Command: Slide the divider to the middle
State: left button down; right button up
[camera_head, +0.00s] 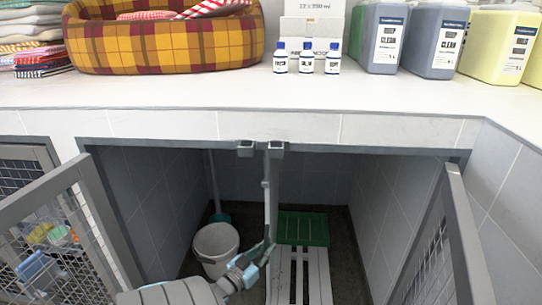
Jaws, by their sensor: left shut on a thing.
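The divider (272,195) is a narrow grey upright panel seen nearly edge-on inside the open kennel. It hangs under the top edge, close to the right one of two small grey brackets (275,147). The other bracket (246,149) is just to its left. My left gripper (262,252) reaches in from the bottom left and is shut on the divider's front edge, low down. Its fingertips are small and partly hard to make out. My right gripper is not in view.
A white bucket (215,243) stands left of the divider. A slatted pale bench (318,272) and a green slatted piece (303,228) lie to the right. Open mesh doors flank the kennel, left (62,185) and right (460,235). The counter (190,96) above holds a plaid bed and bottles.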

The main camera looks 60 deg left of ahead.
pick_arm(q)
jog(key=shift+s+a+f, duration=0.1)
jog(key=shift+s+f, duration=0.05)
jog(key=shift+s, duration=0.05)
jog(key=c, duration=2.1)
grip_release()
jog(key=shift+o, duration=0.8)
jog(key=shift+s+a, duration=0.1)
jog(key=shift+s, duration=0.05)
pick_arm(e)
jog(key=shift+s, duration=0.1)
pick_arm(q)
jog(key=shift+w, duration=0.2)
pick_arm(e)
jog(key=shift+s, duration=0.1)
pick_arm(q)
jog(key=shift+s, duration=0.1)
jog(key=v, duration=1.2)
jog(key=shift+d, duration=0.2)
